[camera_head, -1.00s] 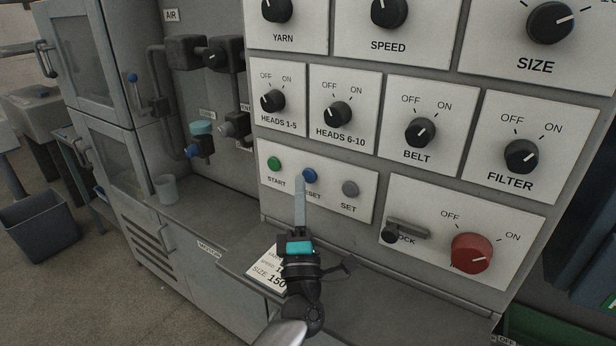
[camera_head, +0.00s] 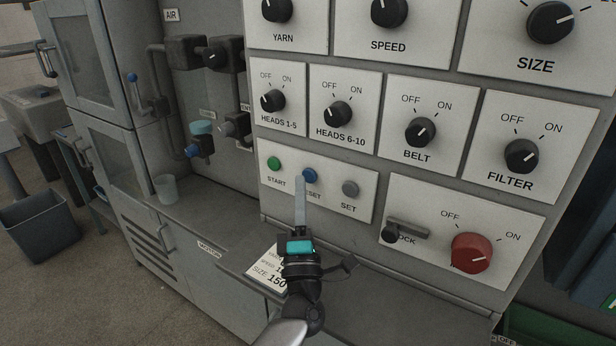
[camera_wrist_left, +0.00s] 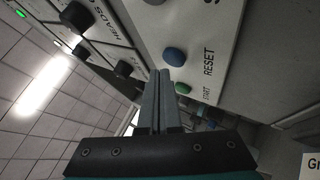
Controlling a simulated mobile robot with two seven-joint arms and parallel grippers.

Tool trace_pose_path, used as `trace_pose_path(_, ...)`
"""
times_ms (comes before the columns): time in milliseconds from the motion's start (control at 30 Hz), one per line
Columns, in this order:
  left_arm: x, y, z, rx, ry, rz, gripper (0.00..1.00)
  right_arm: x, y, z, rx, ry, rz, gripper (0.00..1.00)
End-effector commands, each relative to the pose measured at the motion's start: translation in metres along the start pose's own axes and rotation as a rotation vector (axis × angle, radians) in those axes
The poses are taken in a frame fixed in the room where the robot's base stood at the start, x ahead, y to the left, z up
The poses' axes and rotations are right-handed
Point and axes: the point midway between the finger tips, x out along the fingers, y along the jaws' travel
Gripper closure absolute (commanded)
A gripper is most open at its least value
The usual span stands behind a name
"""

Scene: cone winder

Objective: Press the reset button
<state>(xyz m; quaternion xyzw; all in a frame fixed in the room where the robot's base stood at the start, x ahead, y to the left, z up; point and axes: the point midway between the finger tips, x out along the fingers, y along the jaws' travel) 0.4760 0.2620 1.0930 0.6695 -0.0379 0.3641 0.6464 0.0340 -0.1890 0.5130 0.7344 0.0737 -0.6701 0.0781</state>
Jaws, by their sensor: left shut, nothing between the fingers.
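The blue reset button (camera_head: 309,176) sits on a white plate between the green start button (camera_head: 274,163) and the grey set button (camera_head: 350,188). My left gripper (camera_head: 300,182) is shut and empty, its narrow grey fingers pointing up at the plate. Its tips show just below the blue button and cover part of the RESET label. In the left wrist view the blue button (camera_wrist_left: 174,56) stands just beyond the fingertips (camera_wrist_left: 159,72), with the RESET label beside it. I cannot tell whether the tips touch the button. My right gripper is not in view.
Black knobs such as the belt knob (camera_head: 420,132) stick out above the buttons. A lock lever (camera_head: 405,230) and a large red knob (camera_head: 471,252) stand out at the right. A card (camera_head: 266,272) lies on the ledge beside my left gripper, and a cup (camera_head: 166,188) stands farther left.

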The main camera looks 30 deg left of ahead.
Motion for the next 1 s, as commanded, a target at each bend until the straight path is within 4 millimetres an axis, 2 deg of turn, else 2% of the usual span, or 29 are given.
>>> trace_pose_path(1000, 0.0088, -0.0063, 0.0062, 0.0, 0.001, 0.001, 1.0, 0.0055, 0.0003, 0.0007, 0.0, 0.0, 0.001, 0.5)
